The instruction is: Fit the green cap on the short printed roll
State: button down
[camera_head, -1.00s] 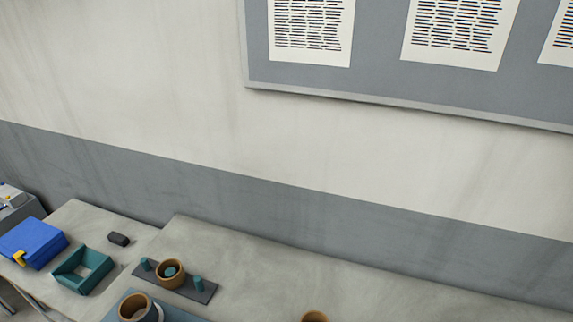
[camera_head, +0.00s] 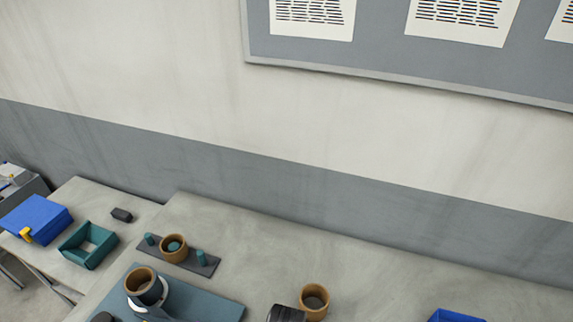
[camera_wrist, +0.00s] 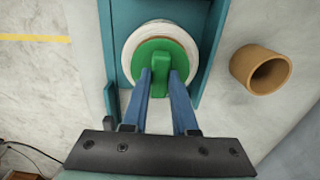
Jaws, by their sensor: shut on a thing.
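In the wrist view my gripper (camera_wrist: 160,78) is shut on the upright grip of the green cap (camera_wrist: 178,50), one blue finger on each side. The cap lies in line with a round white roll (camera_wrist: 125,65), whose pale rim shows all around it. I take this to be the short printed roll, but no print shows. I cannot tell whether the cap touches the roll or is seated in it. The roll is at a teal holder (camera_wrist: 208,40) with raised sides. I cannot make out my gripper or the green cap in the head view.
A brown core (camera_wrist: 262,70) lies right of the holder. A teal frame (camera_head: 88,246) and blue box (camera_head: 35,217) are left.

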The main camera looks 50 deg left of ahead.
jog(key=shift+f+b, duration=0.45)
jog(key=shift+f, duration=0.2)
jog(key=c, duration=1)
grip_release()
notch_tip(320, 180, up, 6)
jog(key=p, duration=0.5)
jog(key=shift+f+p, duration=0.1)
jog(key=shift+p, duration=0.25)
jog(key=shift+r, duration=2.65)
